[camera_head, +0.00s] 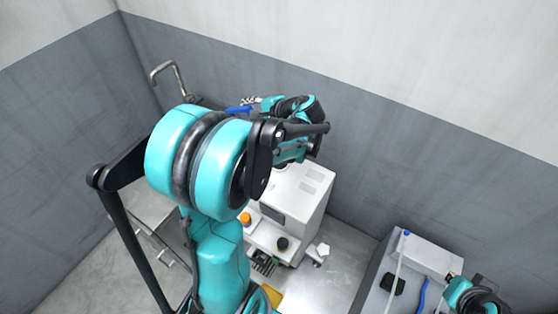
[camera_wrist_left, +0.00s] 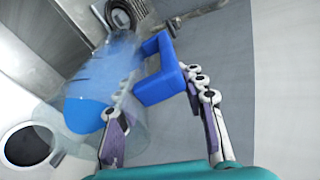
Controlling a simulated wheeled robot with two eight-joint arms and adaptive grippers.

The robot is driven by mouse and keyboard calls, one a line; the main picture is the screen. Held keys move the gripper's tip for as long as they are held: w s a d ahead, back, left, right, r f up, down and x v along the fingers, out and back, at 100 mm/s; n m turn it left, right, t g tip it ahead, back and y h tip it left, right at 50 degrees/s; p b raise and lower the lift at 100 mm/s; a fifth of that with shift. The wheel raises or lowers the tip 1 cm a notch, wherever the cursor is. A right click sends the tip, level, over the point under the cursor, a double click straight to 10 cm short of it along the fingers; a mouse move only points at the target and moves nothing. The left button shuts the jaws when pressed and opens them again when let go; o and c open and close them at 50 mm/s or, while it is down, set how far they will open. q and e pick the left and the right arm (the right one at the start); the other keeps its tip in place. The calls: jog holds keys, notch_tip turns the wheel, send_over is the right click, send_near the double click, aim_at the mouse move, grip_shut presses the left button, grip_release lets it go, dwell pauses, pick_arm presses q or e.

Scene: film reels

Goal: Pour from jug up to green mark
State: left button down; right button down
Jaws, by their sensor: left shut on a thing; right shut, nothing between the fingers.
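A clear jug (camera_wrist_left: 135,112) with a blue handle (camera_wrist_left: 160,88) fills much of the left wrist view. Blue shows inside or through its wall; I cannot tell the liquid level. My left gripper (camera_wrist_left: 158,84) is shut on the jug's handle. In the head view the left gripper (camera_head: 262,103) is above and behind the white machine, with a little blue of the jug (camera_head: 238,109) beside it. The white machine (camera_head: 300,195) stands below, partly hidden by my left arm. I cannot make out a green mark. My right gripper (camera_head: 478,300) is shut and empty at the lower right, partly cut off.
The machine has an orange knob (camera_head: 246,218) and a black knob (camera_head: 282,243) on its front ledge. A dark round opening (camera_wrist_left: 26,145) shows in the left wrist view. A metal tap (camera_head: 168,68) stands behind left. A grey unit (camera_head: 432,255) is at the right. Walls close off the back.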

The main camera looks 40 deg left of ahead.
pick_arm(q)
jog(key=shift+s+a+r+h+p, duration=0.1)
jog(key=shift+a+r+h+p, duration=0.55)
jog(key=shift+p, duration=0.7)
jog(key=shift+f+h, duration=0.2)
jog(key=shift+h, duration=0.05)
jog(key=shift+r, duration=0.1)
